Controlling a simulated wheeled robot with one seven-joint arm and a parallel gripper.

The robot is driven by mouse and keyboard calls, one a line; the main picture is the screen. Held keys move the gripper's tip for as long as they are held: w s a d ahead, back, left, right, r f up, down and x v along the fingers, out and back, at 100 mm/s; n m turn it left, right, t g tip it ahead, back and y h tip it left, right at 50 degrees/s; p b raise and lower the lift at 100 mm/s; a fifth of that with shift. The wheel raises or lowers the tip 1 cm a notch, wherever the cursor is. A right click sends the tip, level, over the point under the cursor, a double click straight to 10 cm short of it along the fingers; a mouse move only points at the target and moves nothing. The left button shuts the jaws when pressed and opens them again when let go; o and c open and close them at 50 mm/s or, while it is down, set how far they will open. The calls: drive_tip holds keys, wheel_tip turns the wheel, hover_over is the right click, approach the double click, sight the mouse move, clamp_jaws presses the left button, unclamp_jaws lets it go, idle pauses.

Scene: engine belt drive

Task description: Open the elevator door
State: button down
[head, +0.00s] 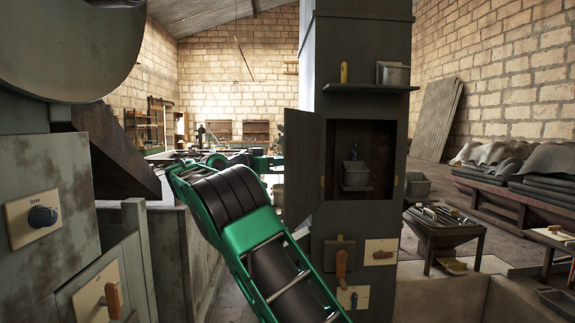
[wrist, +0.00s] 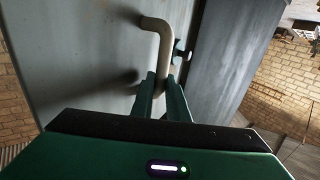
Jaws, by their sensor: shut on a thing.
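The elevator (head: 348,250) is a tall dark grey column in the middle of the head view. Its door (head: 304,168) stands swung out to the left, away from the opening. A small metal bucket (head: 357,174) shows inside the opening. In the wrist view the grey door panel (wrist: 75,50) carries a pale bent bar handle (wrist: 158,28). My gripper (wrist: 165,85) is shut on this handle, with one green finger on each side of its lower end. In the head view my green arm reaches behind the door, which hides the gripper.
A shelf (head: 370,87) with a metal box juts out above the opening. Levers on plates, such as a wooden-handled one (head: 341,265), sit below it. A tool table (head: 440,232) stands right. A grey machine with a "low" knob (head: 42,216) is close on the left.

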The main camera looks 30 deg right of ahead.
drive_tip(key=shift+w+a+f, duration=0.1)
drive_tip(key=shift+w+f, duration=0.05)
drive_tip(key=shift+f, duration=0.1)
drive_tip(key=c, duration=1.7)
unclamp_jaws()
drive_tip(key=shift+w, duration=0.1)
drive_tip(key=shift+c, duration=0.2)
drive_tip(key=shift+r, duration=0.1)
drive_tip(key=shift+a, duration=0.1)
drive_tip(key=a, duration=1)
drive_tip(key=shift+s+a, duration=0.3)
drive_tip(key=shift+s, duration=0.1)
